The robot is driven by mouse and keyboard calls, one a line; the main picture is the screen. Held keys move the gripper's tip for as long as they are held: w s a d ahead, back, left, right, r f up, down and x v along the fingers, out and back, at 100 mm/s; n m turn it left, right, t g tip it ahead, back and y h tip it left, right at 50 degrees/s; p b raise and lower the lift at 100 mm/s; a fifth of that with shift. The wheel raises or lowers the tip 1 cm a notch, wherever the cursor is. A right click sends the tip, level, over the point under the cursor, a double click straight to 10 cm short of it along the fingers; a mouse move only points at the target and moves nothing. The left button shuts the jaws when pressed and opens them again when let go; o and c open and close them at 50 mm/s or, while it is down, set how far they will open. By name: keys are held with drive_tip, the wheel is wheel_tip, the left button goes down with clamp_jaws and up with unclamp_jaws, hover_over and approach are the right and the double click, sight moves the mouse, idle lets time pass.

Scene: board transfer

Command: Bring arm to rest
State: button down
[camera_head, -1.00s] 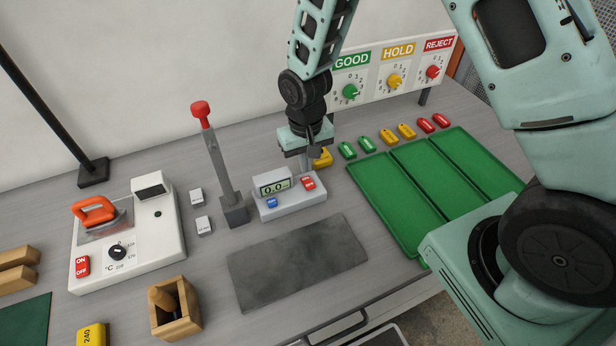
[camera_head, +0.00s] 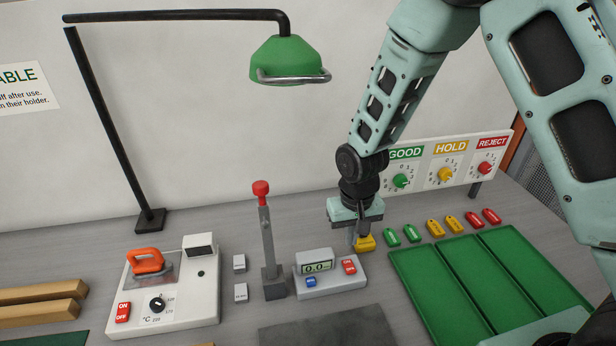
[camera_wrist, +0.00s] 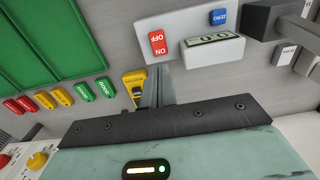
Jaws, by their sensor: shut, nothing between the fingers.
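My gripper (camera_head: 362,238) hangs from my arm above the back of the table, fingers pointing down, shut and empty. It is just behind the small grey meter (camera_head: 331,275) and beside a yellow block (camera_head: 366,243), which it partly hides. In the wrist view my gripper's fingers (camera_wrist: 160,84) are together, with the yellow block (camera_wrist: 134,80) next to them and the meter (camera_wrist: 212,53) on the other side. I cannot tell whether the fingers touch the yellow block.
A red-knobbed lever (camera_head: 267,245) stands left of the meter. Green trays (camera_head: 440,285) and coloured tags (camera_head: 436,228) lie right, before a GOOD/HOLD/REJECT dial panel (camera_head: 446,165). A green lamp (camera_head: 287,60) overhangs the table.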

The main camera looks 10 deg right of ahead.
drive_tip(key=s+a+r+n+b, duration=0.3)
drive_tip(key=s+a+r+b, duration=0.25)
drive_tip(key=s, duration=0.35)
drive_tip(key=s+r+n+b, duration=0.4)
drive_tip(key=s, duration=1)
drive_tip(key=shift+a+n+y, duration=0.3)
drive_tip(key=shift+a+n, duration=0.1)
